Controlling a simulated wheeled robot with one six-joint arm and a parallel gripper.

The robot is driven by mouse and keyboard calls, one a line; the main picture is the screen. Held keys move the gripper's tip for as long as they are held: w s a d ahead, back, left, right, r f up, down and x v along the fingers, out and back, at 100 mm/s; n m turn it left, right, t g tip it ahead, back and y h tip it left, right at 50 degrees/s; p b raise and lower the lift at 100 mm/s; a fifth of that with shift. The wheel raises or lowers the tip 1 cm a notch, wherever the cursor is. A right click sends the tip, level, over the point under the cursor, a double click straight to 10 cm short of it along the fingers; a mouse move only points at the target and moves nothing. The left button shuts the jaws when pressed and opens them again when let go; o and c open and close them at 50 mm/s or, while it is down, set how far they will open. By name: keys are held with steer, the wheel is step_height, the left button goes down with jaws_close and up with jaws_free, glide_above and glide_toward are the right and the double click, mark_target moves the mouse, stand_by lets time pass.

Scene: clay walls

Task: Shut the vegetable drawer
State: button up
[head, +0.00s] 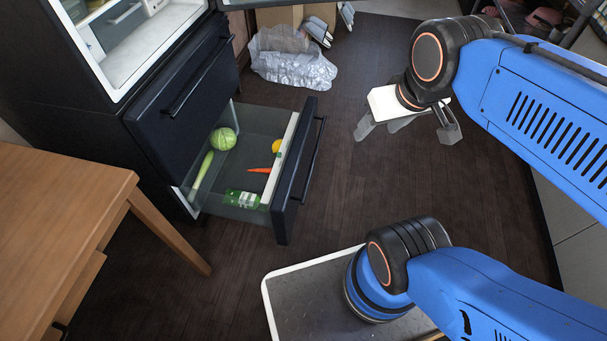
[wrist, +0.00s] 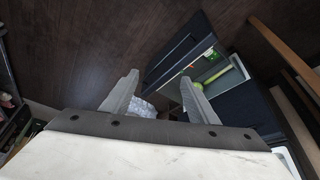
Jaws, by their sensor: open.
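The vegetable drawer (head: 290,185) is the bottom drawer of a dark fridge and is pulled well out. It has a dark front with a long bar handle (head: 313,160) and clear sides. Inside lie a cabbage (head: 223,139), a long green vegetable (head: 202,172), a carrot (head: 260,170), a yellow item (head: 276,146) and a green packet (head: 243,197). My gripper (head: 407,130) is open and empty, to the right of the drawer front and apart from it. In the wrist view the drawer front (wrist: 187,55) shows beyond the fingers (wrist: 158,95).
A closed dark drawer (head: 180,95) sits above it, and the fridge compartment above is open. A wooden table (head: 65,215) stands at the left. A crumpled clear bag (head: 290,60) lies on the floor behind the drawer. Dark floor is free between the drawer and my gripper.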

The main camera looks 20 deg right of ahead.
steer(key=shift+w+f, duration=0.1)
steer(key=shift+w, duration=0.05)
steer(key=c, duration=1)
steer(key=shift+w+a+f+g, duration=0.15)
steer(key=shift+w+g, duration=0.1)
steer(key=shift+g, duration=0.05)
jaws_close()
steer(key=w+f+m+g+y, duration=0.3)
steer(key=w+f+m+y, duration=0.2)
steer(key=w+f, duration=0.45)
steer(key=w+f+m+g+y, duration=0.3)
steer(key=w+f+m+y, duration=0.3)
steer(key=w, duration=0.7)
steer(key=w+d+f+m+t+y, duration=0.2)
steer(key=w+d+f+m+t, duration=0.25)
steer(key=f, duration=0.45)
steer(key=w+d+f+m+t+y, duration=0.1)
steer(key=w+d+f+m+t, duration=0.25)
steer(key=d+f, duration=0.4)
steer(key=w+d+f+m+t+y, duration=0.25)
steer(key=w+f+m, duration=0.2)
steer(key=f, duration=0.65)
steer(key=x, duration=1.3)
steer(key=shift+w+f+h, duration=0.15)
steer(key=shift+h, duration=0.3)
